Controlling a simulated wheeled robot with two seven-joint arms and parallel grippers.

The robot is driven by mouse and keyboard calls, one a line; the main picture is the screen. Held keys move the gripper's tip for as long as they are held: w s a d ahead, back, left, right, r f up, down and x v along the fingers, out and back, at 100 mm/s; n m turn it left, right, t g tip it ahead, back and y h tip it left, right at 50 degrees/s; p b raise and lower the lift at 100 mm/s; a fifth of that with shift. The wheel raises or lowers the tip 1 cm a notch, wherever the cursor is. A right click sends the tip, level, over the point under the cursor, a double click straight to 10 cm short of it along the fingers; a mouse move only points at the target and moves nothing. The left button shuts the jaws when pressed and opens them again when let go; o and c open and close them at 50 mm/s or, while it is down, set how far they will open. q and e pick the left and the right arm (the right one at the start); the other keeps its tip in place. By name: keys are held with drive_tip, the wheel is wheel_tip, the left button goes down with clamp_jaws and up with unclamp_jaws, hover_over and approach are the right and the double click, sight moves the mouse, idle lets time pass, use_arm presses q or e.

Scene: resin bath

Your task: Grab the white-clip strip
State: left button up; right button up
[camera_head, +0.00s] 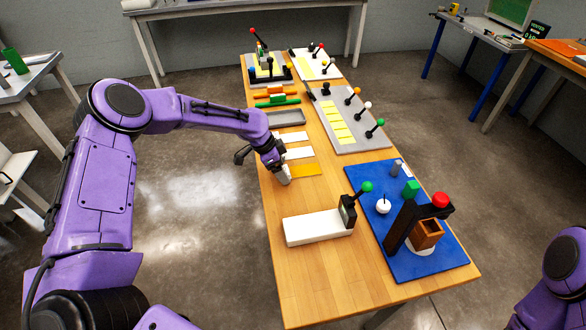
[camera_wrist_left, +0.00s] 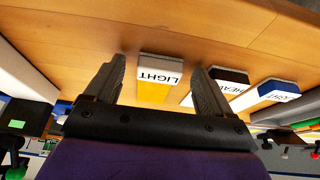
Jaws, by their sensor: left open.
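A strip with a white clip (camera_wrist_left: 161,70), lettered LIGHT, lies on the table; its yellow sheet (camera_wrist_left: 153,93) runs back beneath my gripper. In the head view the yellow sheet (camera_head: 306,170) is the nearest of three strips. My left gripper (camera_head: 284,178) is open at its left end. In the wrist view the white clip shows between the open fingers of the left gripper (camera_wrist_left: 160,75); I cannot tell how far they reach around it. Beside it are a black-clip strip (camera_wrist_left: 230,76) and a blue-clip strip (camera_wrist_left: 279,90). My right gripper is out of view.
A white block (camera_head: 315,227) with a green-knobbed lever stands nearer on the wooden table (camera_head: 300,285). A blue mat (camera_head: 437,262) with a dark stand is at the right.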

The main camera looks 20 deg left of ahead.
use_arm(q)
drive_tip(key=c, duration=1.1)
